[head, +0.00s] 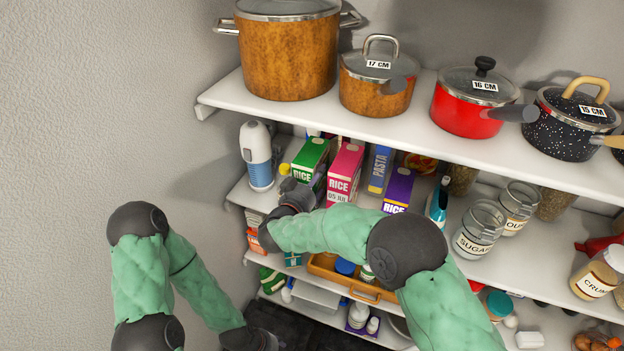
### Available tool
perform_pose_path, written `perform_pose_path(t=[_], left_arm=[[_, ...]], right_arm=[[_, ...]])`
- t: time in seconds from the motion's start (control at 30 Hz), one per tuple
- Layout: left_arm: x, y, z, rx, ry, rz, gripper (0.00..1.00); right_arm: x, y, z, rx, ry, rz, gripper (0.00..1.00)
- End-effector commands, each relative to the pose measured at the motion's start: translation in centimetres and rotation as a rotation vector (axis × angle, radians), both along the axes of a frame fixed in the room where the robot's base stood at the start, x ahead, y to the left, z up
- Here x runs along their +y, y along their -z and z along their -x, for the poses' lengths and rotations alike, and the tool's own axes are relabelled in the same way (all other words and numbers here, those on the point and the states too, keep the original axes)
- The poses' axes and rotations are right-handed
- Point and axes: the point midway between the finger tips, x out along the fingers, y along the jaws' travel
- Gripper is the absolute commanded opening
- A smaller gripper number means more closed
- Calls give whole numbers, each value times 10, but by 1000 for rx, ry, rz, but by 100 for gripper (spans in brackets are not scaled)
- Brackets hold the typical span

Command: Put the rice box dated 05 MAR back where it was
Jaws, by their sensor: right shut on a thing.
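A green rice box (309,160) stands at the left of the middle shelf's boxes; its date is hidden behind my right gripper. My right gripper (296,196) is at the lower front of this box and appears shut on it; its fingertips are mostly hidden. A pink rice box (345,170) beside it reads 05 JUL. A purple rice box (398,188) stands further right, its lower front hidden by my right arm. No 05 MAR date is readable. My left gripper (250,340) is low at the bottom edge, its fingers not clear.
A blue pasta box (380,168) stands between the pink and purple boxes. A white-and-blue bottle (257,155) is left of the green box. Jars, including sugar (478,232), fill the right. Pots sit on the upper shelf (400,125); an orange tray (361,289) lies below.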

Motion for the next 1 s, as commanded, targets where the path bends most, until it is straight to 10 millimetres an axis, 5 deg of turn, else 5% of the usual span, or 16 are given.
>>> perform_pose_path(t=[0.17, 0.2, 0.27, 0.7, 1.0], left_arm=[[0, 2, 0, 0, 0, 0, 51], [0, 2, 0, 0, 0, 0, 51], [0, 2, 0, 0, 0, 0, 51], [0, -1, 0, 0, 0, 0, 51], [0, 10, 0, 0, 0, 0, 51]], right_arm=[[0, 1, -1, -5, 0, -1, 43], [0, 3, 0, 0, 0, 0, 88], [0, 3, 0, 0, -1, 0, 100], [0, -2, 0, 0, 0, 0, 100], [20, -7, 45, 0, -6, -1, 100]])
